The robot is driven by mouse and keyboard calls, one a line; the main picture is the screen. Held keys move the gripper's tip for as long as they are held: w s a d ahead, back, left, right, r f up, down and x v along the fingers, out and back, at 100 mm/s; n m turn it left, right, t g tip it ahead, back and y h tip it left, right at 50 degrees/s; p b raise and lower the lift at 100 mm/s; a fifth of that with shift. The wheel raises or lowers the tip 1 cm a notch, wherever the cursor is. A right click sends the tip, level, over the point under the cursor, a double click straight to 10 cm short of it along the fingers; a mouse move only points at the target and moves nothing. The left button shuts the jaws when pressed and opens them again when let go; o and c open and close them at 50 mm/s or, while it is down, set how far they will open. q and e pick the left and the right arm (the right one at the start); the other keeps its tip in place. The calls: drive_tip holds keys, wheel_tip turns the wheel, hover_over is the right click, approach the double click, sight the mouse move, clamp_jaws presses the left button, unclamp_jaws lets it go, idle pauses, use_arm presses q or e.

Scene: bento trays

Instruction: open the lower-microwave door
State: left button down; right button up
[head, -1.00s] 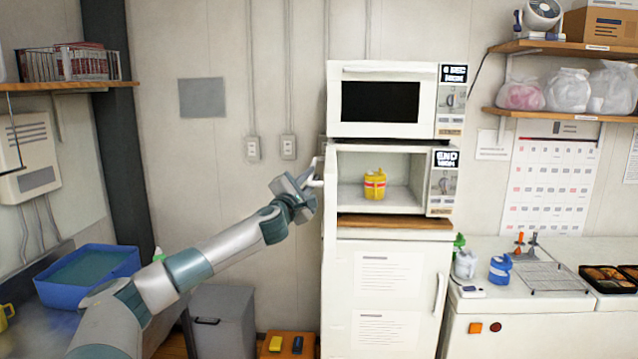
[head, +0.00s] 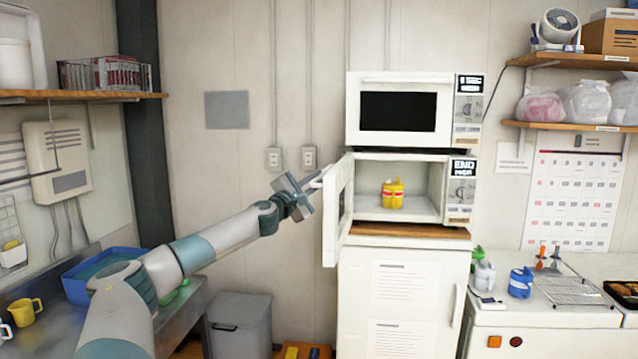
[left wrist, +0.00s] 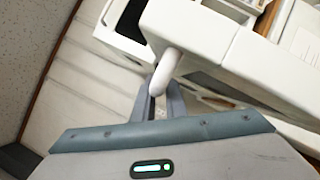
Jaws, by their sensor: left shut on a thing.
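The lower microwave (head: 460,200) stands on a wooden-topped white cabinet with its cavity open to view. Its white door (head: 333,225) is swung out to the left on its left side. A yellow container with red marks (head: 392,194) sits inside. My left gripper (head: 312,188) is at the door's outer face, shut on the white door handle. In the left wrist view the handle (left wrist: 163,75) lies between the fingers (left wrist: 160,100), and the white door fills the upper right. My right gripper is not in view.
The upper microwave (head: 400,110) is closed, directly above. A grey bin (head: 240,320) stands on the floor below my left arm. A counter (head: 550,320) with a blue-and-white cup (head: 520,283) and wire rack is at the right.

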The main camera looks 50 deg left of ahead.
use_arm(q)
drive_tip(key=shift+r, duration=0.1)
drive_tip(key=c, duration=2.1)
unclamp_jaws()
drive_tip(key=shift+w, duration=0.1)
drive_tip(key=shift+s+d+f, duration=0.2)
drive_tip(key=shift+s+f, duration=0.2)
drive_tip(key=shift+s, duration=0.15)
drive_tip(key=shift+b+v, duration=0.4)
drive_tip(key=shift+v, duration=0.45)
drive_tip(key=shift+p+v, duration=1.65)
drive_tip(key=shift+v, duration=5.6)
drive_tip(key=shift+a, duration=0.1)
